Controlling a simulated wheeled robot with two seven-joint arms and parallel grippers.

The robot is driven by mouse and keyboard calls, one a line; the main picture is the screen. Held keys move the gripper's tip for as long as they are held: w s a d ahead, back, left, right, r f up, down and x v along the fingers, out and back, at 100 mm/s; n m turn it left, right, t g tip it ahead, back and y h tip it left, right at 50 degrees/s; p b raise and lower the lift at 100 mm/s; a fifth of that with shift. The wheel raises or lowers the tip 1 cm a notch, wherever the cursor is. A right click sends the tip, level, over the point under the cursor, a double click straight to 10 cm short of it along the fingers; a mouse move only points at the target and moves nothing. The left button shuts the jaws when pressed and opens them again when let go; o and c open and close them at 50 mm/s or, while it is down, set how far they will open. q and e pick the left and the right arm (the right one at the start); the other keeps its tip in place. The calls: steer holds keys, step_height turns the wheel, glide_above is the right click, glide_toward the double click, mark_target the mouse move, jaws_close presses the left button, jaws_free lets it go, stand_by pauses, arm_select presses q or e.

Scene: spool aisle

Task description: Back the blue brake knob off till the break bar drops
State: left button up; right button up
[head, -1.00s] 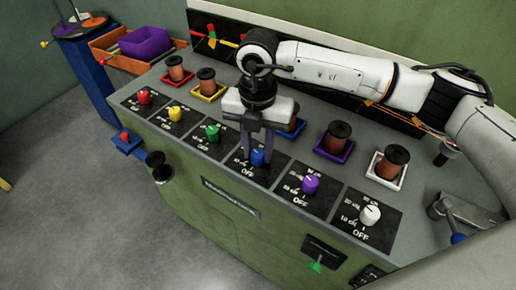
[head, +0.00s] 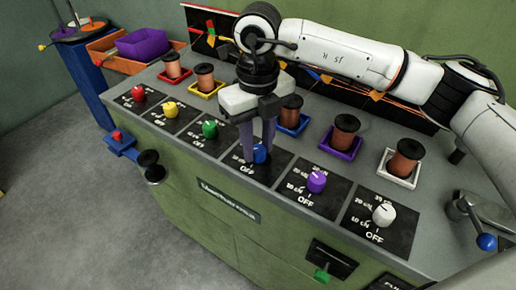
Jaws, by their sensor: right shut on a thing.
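The blue brake knob (head: 260,154) sits on a black dial plate marked OFF, in the row of coloured knobs on the bench top. My right gripper (head: 258,156) points down over it, its fingers shut on the knob's sides. The fingers hide part of the knob, so its pointer setting cannot be read. The blue-trayed copper spool (head: 291,112) stands just behind the gripper. I cannot clearly tell which part is the break bar. My left gripper is not in view.
Red (head: 138,93), yellow (head: 170,109), green (head: 209,129), purple (head: 316,181) and white (head: 384,213) knobs share the row. Spools in coloured trays stand behind. A dark back panel (head: 432,115) carries coloured flags. Open floor (head: 70,200) lies at left.

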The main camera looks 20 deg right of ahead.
mark_target(258, 149)
steer(key=shift+n+b, duration=0.7)
steer(key=shift+n, duration=0.8)
steer(key=shift+r, duration=0.1)
steer(key=o, duration=1.1)
steer(key=shift+c, duration=0.2)
step_height(258, 149, up, 10)
steer(key=shift+r, duration=0.15)
